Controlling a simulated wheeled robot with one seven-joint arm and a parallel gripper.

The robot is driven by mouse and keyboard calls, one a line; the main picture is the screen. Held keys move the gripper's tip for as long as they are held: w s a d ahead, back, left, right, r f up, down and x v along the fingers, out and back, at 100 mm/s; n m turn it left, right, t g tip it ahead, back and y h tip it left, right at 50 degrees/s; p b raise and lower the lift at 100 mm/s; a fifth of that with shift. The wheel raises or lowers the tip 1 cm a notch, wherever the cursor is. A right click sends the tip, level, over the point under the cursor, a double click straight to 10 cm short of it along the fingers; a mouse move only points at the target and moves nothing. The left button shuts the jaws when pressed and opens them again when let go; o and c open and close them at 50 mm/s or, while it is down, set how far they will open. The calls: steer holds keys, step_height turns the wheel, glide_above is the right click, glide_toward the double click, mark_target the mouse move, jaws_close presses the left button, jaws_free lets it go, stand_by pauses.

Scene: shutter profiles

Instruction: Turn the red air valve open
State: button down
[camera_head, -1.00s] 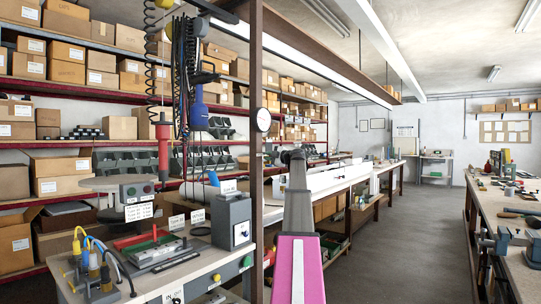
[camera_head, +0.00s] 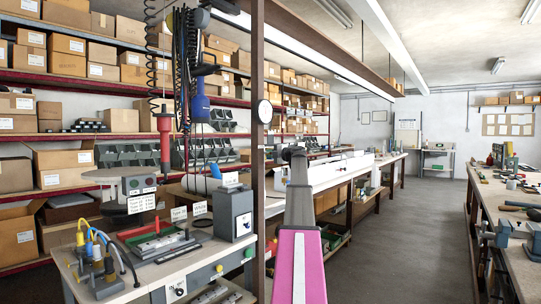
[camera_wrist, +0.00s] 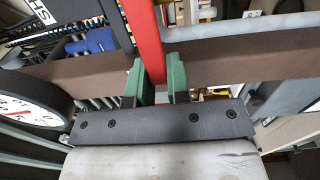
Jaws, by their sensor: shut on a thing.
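In the wrist view the red valve lever (camera_wrist: 143,38) is a flat red bar that runs up from between my fingers to the top edge. My gripper (camera_wrist: 155,82) has two green fingers closed on the lever's lower part, one on each side. The valve body is hidden from this angle. In the head view my own pink and grey arm fills the lower middle, and I cannot make out the lever or my fingers there.
A round white gauge (camera_wrist: 28,112) sits left of my gripper; it also shows on the brown post (camera_head: 264,111). A brown beam (camera_wrist: 225,62) crosses behind the fingers. A workbench (camera_head: 150,290) with tools stands left. The aisle floor (camera_head: 410,230) is clear.

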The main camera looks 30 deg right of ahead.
steer(key=c, duration=1.1)
jaws_free()
steer(key=v, duration=1.1)
steer(key=shift+f, duration=0.1)
